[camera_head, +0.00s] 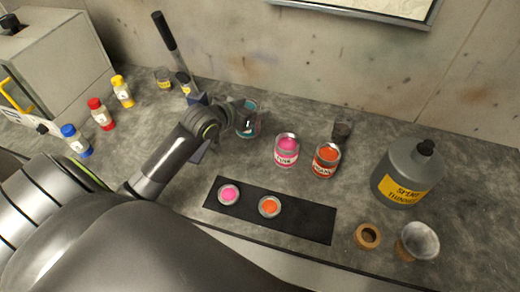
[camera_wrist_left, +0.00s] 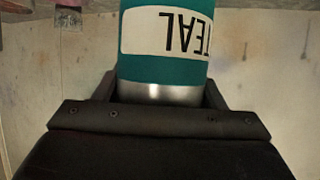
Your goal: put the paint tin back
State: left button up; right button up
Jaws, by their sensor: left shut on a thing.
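The teal paint tin (camera_head: 247,120) is at the back of the counter, left of the pink tin, partly hidden by my left gripper (camera_head: 238,115). In the left wrist view the teal tin (camera_wrist_left: 166,45), labelled TEAL, sits between the jaws, which are shut on it. I cannot tell whether its base touches the counter. My right gripper is not in view.
A grey thinner bottle (camera_head: 403,174) stands at right. Red (camera_head: 101,114), blue (camera_head: 76,141) and yellow (camera_head: 122,91) bottles stand left.

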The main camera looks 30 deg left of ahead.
pick_arm(q)
notch_tip(320, 180, down, 5)
jog(key=shift+f+p, duration=0.2)
jog(key=shift+p, duration=0.1)
jog(key=shift+f, duration=2)
jog(key=shift+f, duration=0.2)
jog(key=o, duration=1.2)
jog(key=shift+o, duration=0.2)
jog(key=shift+r, duration=0.15)
